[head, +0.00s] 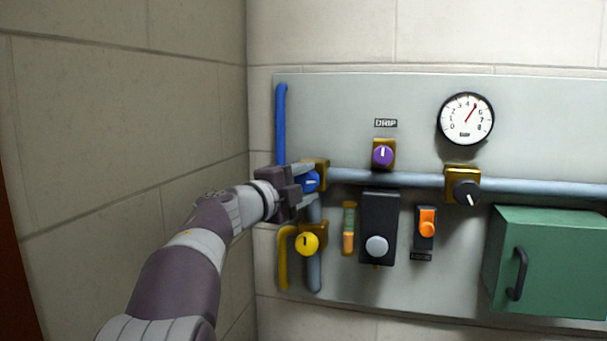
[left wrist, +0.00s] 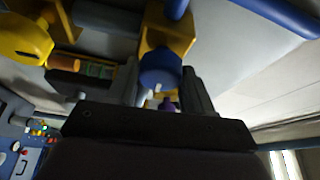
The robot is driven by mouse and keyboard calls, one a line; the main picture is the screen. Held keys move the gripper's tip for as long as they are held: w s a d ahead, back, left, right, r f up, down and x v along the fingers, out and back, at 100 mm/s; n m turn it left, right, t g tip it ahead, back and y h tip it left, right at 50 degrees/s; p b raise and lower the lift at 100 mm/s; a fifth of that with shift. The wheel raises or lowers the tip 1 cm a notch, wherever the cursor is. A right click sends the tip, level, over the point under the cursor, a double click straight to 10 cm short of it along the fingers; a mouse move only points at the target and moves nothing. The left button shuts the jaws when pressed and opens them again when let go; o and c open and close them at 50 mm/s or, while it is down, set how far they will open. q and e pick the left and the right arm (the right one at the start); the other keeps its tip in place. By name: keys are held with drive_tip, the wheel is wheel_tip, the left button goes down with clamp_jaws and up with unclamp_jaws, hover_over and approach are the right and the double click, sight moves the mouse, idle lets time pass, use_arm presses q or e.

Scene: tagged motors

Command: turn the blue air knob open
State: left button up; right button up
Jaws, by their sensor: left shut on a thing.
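The blue air knob (head: 311,181) sits on a brass valve body (head: 322,167) at the left end of the grey horizontal pipe. My left gripper (head: 306,183) reaches it from the left, with one finger above and one below the knob, and is shut on it. In the left wrist view the blue knob (left wrist: 160,69) is between the two grey fingers (left wrist: 165,90), in front of the brass body (left wrist: 168,28). A white mark shows on the knob in the head view, but its exact angle is too small to tell. My right gripper is not in view.
A yellow knob (head: 307,244) is just below the gripper. A purple knob (head: 383,156) labelled DRIP, a black knob (head: 467,193), a gauge (head: 466,119), an orange switch (head: 427,229) and a green box (head: 548,262) are to the right. A wall (head: 120,120) stands close on the left.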

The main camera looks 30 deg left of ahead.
use_arm(q)
drive_tip(key=shift+m+g+p, duration=0.3)
drive_tip(key=shift+m+p, duration=0.05)
drive_tip(key=shift+m, duration=0.15)
drive_tip(key=shift+f, duration=0.1)
drive_tip(key=o, duration=1)
drive_tip(key=shift+d, duration=0.1)
drive_tip(key=shift+s, duration=0.25)
drive_tip(key=s+b, duration=0.1)
drive_tip(key=s, duration=0.1)
drive_tip(key=s+b, duration=0.1)
drive_tip(key=s, duration=0.1)
drive_tip(key=s+a+b, duration=0.1)
drive_tip(key=s, duration=0.2)
drive_tip(key=shift+b, duration=0.3)
